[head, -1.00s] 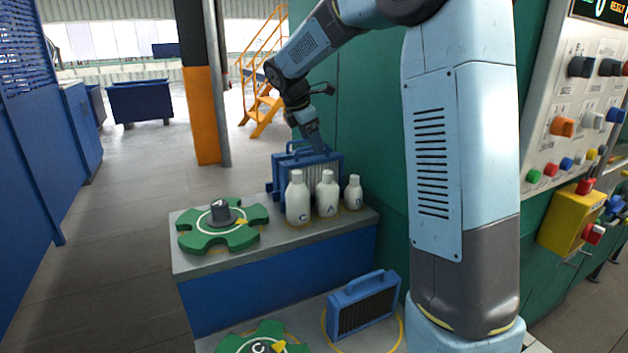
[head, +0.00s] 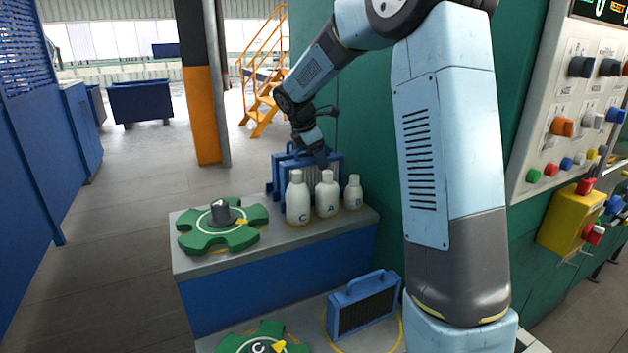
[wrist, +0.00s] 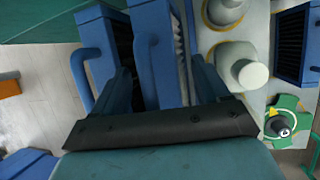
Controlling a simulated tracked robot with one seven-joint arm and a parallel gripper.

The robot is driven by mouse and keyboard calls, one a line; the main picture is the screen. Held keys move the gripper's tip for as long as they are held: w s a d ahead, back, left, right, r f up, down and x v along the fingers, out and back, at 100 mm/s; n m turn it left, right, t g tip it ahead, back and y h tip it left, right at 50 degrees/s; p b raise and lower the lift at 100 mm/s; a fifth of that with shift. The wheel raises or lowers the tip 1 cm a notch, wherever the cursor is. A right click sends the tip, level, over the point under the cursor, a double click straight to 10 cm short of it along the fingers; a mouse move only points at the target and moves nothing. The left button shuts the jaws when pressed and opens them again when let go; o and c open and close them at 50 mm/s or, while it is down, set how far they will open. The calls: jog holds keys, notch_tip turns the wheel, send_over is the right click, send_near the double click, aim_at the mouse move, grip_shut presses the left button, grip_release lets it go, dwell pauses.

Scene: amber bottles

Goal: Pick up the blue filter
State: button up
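Two blue filters with dark cores and bar handles stand side by side at the back of the upper bench in the head view, behind the bottles. In the wrist view, one blue filter (wrist: 153,30) reaches up between my gripper's fingers, and the other filter (wrist: 97,35) stands left of them. My gripper (wrist: 163,85) is open, with a finger on each side of the nearer filter's handle; I cannot tell whether they touch it. In the head view, my gripper (head: 319,158) is over the filters (head: 280,178). Another blue filter (head: 362,305) stands on the lower bench.
White bottles marked C (head: 298,200), A (head: 327,196) and B (head: 353,194) stand close in front of the filters. A green wheel-shaped holder (head: 250,214) is at the upper bench's left. Another green holder (head: 270,332) is on the lower bench. A green wall rises at right.

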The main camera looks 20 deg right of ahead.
jog(key=c, duration=1.3)
